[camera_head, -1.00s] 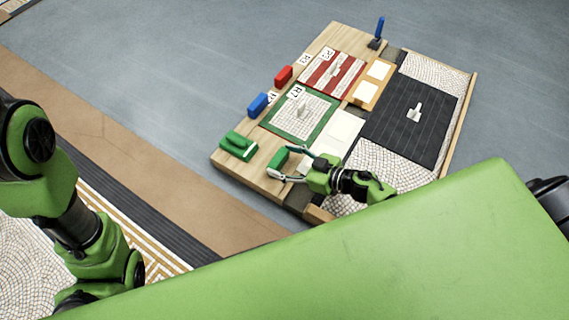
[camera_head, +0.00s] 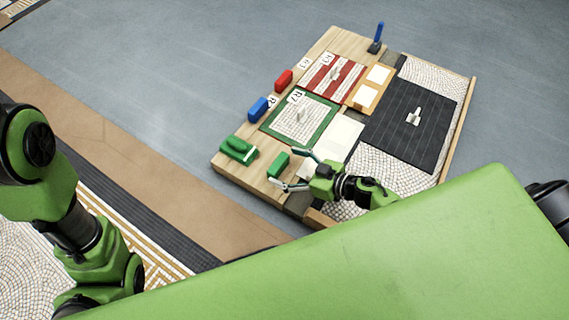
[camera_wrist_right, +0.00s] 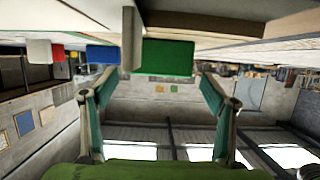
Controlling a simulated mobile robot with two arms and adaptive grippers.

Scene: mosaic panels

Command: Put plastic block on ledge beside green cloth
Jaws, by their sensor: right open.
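The green plastic block (camera_head: 279,163) sits on the wooden ledge (camera_head: 228,172) along the board's left side. It also shows in the right wrist view (camera_wrist_right: 167,57). The green cloth (camera_head: 238,149), a folded bundle, lies left of the block near the board's corner, with a strip of bare wood between them. My right gripper (camera_head: 284,168) is open, its fingers spread at the block's right side. In the wrist view the block stands ahead of the two spread fingertips, with nothing gripped. My left arm shows at the left edge, but its gripper is not in view.
A blue block (camera_head: 258,107) and a red block (camera_head: 283,80) sit farther along the ledge. A green-framed mosaic panel (camera_head: 303,119), a red-striped panel (camera_head: 330,74) and a dark panel (camera_head: 405,125) cover the board. A blue-handled tool (camera_head: 378,35) stands at the far corner.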

